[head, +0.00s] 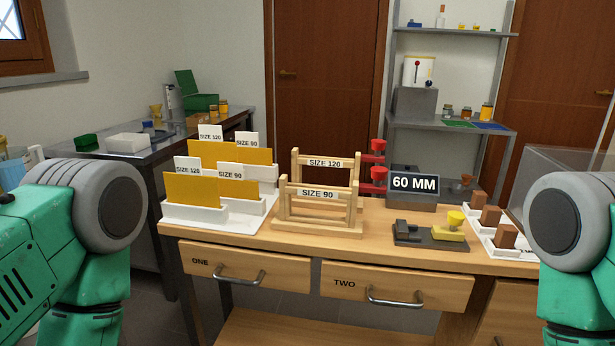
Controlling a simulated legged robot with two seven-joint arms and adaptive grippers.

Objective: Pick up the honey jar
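No jar is close enough to read as the honey jar for certain. A large amber jar (487,112) stands at the right on the grey rack's middle shelf. Two smaller jars, one (448,111) and another (466,113), stand to its left. Small amber jars (223,109) also stand on the far left metal table beside a green box. Any labels are too small to read. My green and grey arm links show at both lower sides. Neither gripper is in view, and no jar is near my arms.
A wooden workbench (400,258) with drawers stands in front, between me and the rack (452,130). It holds yellow cards in white holders (205,213), wooden frames (318,230), a "60 MM" sign (414,184) and brown blocks (490,216). A clear panel is at right.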

